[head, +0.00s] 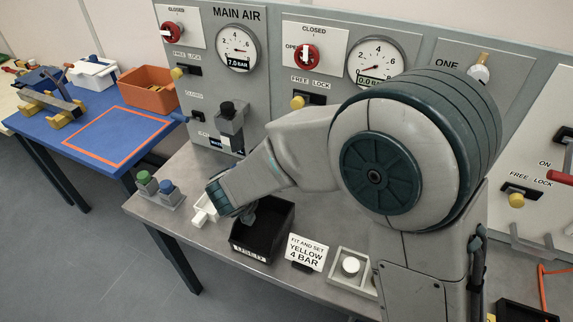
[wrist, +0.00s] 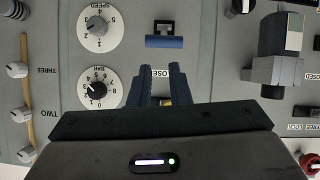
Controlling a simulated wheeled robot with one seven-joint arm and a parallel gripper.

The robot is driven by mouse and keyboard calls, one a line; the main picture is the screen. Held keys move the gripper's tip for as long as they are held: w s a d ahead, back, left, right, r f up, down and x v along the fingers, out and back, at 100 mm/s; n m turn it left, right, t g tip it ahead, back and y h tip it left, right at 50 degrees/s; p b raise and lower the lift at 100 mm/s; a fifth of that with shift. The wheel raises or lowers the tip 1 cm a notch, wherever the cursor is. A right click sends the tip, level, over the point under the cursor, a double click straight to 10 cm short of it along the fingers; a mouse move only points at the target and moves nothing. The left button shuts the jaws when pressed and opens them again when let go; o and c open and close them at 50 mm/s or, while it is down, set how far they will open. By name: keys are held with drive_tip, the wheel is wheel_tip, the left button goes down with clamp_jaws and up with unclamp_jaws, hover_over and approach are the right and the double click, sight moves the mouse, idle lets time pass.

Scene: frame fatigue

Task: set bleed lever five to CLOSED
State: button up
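My gripper (wrist: 160,72) shows in the wrist view with two dark blue fingers pointing at a grey panel. The fingers stand apart with a gap between them, and I see nothing held. A label ending in "OSED" is partly hidden behind them, and a small yellow part (wrist: 165,101) shows low between them. Beyond the fingertips is a blue bar handle (wrist: 164,42) in a dark slot. No lever marked five is readable, so I cannot tell which one it is.
Round knobs marked TWO (wrist: 21,114) and THREE (wrist: 17,70) stand at the wrist view's left, beside two dials. A grey block (wrist: 273,75) juts out at right. In the head view, a black bin (head: 262,243) and a sign (head: 306,253) stand on the bench.

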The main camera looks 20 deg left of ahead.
drive_tip(key=s+f+n+t+b, duration=0.1)
drive_tip(key=s+f+n+b, duration=0.1)
drive_tip(key=f+b, duration=0.1)
drive_tip(key=s+f+n+t+h+b, duration=0.1)
drive_tip(key=s+f+n+b, duration=0.1)
drive_tip(key=f+n+b, duration=0.1)
drive_tip(key=s+f+n+t+b, duration=0.1)
drive_tip(key=s+f+n+b, duration=0.1)
drive_tip(key=f+b, duration=0.1)
drive_tip(key=shift+s+a+f+n+h, duration=0.15)
drive_tip(key=shift+s+f+n, duration=0.05)
drive_tip(key=shift+f, duration=0.25)
drive_tip(key=shift+s+a+f+n+h, duration=0.1)
drive_tip(key=shift+s+f+n+h, duration=0.1)
drive_tip(key=shift+f, duration=0.25)
clamp_jaws()
drive_tip(key=s+f+n+t+y+b, duration=0.2)
drive_tip(key=s+f+n+t+b, duration=0.1)
drive_tip(key=s+n+t+b, duration=0.45)
drive_tip(key=w+r+g, duration=0.1)
drive_tip(key=w+r, duration=0.2)
drive_tip(key=w, duration=0.8)
drive_tip(key=w+d+r+n+p, duration=0.1)
drive_tip(key=w+r, duration=0.2)
drive_tip(key=w, duration=0.8)
drive_tip(key=shift+r+g, duration=0.25)
drive_tip(key=shift+g, duration=0.1)
drive_tip(key=shift+n+h, duration=0.25)
